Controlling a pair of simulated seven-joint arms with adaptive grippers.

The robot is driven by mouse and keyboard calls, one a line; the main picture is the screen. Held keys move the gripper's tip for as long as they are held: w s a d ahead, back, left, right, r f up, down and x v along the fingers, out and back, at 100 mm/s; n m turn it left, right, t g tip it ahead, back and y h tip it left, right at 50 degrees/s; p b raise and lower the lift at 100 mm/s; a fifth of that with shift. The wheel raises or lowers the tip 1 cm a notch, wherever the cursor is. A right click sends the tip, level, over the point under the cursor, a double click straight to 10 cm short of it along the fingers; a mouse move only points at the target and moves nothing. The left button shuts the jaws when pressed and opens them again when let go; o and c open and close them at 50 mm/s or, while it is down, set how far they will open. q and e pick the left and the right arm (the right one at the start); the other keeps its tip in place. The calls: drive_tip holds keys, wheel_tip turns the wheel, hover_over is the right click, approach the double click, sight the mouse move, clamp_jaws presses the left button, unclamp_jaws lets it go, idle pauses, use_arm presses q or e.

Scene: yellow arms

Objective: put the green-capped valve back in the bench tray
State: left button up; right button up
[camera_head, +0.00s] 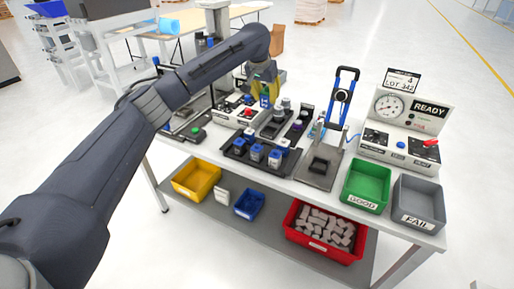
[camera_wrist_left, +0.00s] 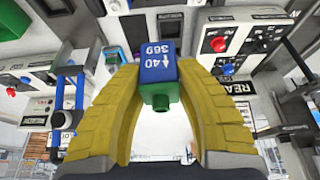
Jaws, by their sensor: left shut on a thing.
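My left gripper (camera_head: 264,86) is shut on a blue valve with a green cap, above the back middle of the bench. In the left wrist view the green-capped valve (camera_wrist_left: 158,68) sits between the yellow fingers of the left gripper (camera_wrist_left: 160,95), its blue face marked "40 369" with an arrow and its green end toward the camera. In the head view the valve (camera_head: 265,101) shows small below the fingers. A dark tray (camera_head: 236,156) on the bench's front holds several blue and grey valves. My right gripper is not in view.
A blue-handled press (camera_head: 343,95) stands right of the dark tray, near a gauge tester marked READY (camera_head: 428,110). Green GOOD (camera_head: 366,187) and grey FAIL (camera_head: 419,203) bins are at the right. Yellow (camera_head: 196,181), blue (camera_head: 249,205) and red (camera_head: 325,232) bins sit lower.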

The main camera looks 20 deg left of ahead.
use_arm(q)
wheel_tip(320, 180, down, 20)
drive_tip(key=shift+d+r, duration=0.1)
idle(0.7)
drive_tip(key=shift+f, duration=0.25)
drive_tip(key=o, duration=1.1)
drive_tip(key=shift+o, duration=0.2)
drive_tip(key=v, duration=1.2)
drive_tip(key=shift+r, duration=0.25)
drive_tip(key=shift+w, duration=0.1)
